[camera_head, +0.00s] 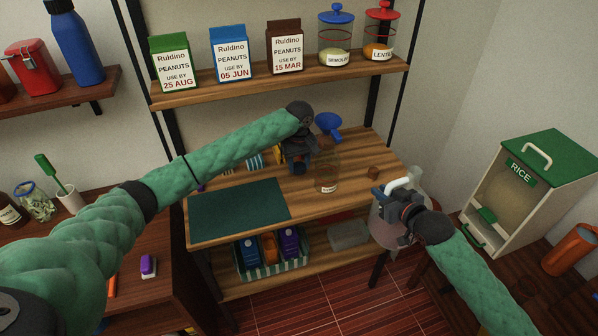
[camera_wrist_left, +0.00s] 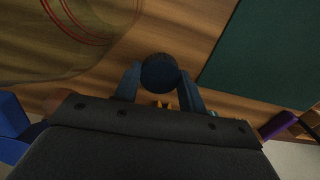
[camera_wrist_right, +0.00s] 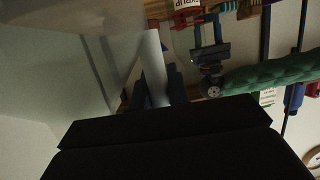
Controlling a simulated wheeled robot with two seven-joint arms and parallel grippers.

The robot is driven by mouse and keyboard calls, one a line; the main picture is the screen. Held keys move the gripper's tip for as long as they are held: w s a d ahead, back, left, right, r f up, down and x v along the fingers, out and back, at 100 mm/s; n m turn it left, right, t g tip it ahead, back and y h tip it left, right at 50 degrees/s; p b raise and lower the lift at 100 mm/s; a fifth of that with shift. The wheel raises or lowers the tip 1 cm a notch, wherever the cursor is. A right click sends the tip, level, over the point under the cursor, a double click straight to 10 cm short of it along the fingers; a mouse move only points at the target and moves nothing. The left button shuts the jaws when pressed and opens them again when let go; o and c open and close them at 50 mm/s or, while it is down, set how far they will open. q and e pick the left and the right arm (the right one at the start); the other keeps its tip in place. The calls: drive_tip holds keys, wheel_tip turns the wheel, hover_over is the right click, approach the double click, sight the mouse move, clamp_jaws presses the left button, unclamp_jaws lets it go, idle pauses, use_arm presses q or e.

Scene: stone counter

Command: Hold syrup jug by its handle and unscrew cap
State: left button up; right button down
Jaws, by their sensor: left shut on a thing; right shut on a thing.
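My right gripper (camera_head: 405,208) is shut on the white handle (camera_head: 398,184) of a translucent jug (camera_head: 384,226), held off the right end of the workbench. The right wrist view shows the handle (camera_wrist_right: 155,68) between the fingers and a pale blurred body (camera_wrist_right: 75,22) beside it. My left gripper (camera_head: 298,160) is shut on a round dark cap, seen end-on between its fingertips in the left wrist view (camera_wrist_left: 160,74). The cap is well apart from the jug, above the wooden bench. My gripper hides the cap in the head view.
A clear labelled jar (camera_head: 326,168) stands on the bench (camera_head: 350,158) right of my left gripper, with a blue funnel (camera_head: 328,125) behind it. A dark green mat (camera_head: 238,208) lies at left. A rice dispenser (camera_head: 530,190) stands at right.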

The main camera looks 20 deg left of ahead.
sight(299, 167)
use_arm(q)
drive_tip(key=shift+f+p, duration=0.6)
drive_tip(key=shift+f, duration=1.5)
drive_tip(key=o, duration=1.1)
